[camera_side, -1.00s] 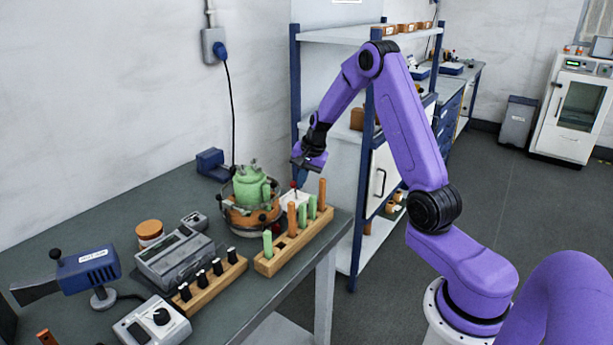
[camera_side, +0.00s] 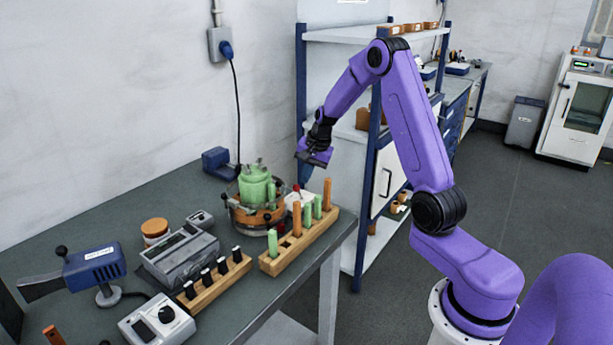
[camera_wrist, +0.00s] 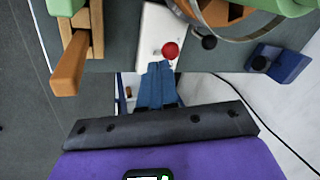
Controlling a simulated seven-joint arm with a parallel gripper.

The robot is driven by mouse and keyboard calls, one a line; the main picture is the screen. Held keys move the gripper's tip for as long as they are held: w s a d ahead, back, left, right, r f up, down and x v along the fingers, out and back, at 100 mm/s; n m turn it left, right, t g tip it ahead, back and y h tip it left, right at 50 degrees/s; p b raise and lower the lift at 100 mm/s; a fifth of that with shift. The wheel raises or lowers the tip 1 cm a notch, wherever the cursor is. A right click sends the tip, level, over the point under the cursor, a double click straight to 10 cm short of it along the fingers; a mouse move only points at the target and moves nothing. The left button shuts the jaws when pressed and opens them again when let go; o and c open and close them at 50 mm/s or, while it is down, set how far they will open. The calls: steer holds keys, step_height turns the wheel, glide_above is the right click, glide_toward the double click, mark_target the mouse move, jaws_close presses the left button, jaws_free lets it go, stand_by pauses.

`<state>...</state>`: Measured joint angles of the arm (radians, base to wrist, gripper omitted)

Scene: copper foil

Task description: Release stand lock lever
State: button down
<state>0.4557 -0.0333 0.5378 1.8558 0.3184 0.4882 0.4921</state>
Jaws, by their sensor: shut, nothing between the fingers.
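The lever shows as a red knob (camera_wrist: 170,50) on a white base (camera_wrist: 156,28) in the wrist view. In the side view the red knob (camera_side: 296,188) is small, beside the green vessel assembly (camera_side: 256,186) and behind the wooden rack. My gripper (camera_side: 309,174) is above and just right of the knob, pointing down. In the wrist view its blue fingertips (camera_wrist: 159,68) are together and empty, close to the knob in the picture. I cannot tell any contact there; the side view suggests a gap. The lever's arm is mostly hidden, so its position is unclear.
A wooden rack (camera_side: 275,265) with green and orange rods stands near the front table edge, close to the knob. A black knob (camera_wrist: 209,42) and a blue block (camera_wrist: 280,63) lie farther right in the wrist view. Shelves stand behind my gripper.

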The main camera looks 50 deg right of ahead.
steer(key=s+a+r, duration=0.4)
steer(key=s+r, duration=0.2)
steer(key=r, duration=0.3)
steer(key=shift+s+a, duration=0.2)
steer(key=shift+a, duration=0.1)
steer(key=shift+a, duration=0.1)
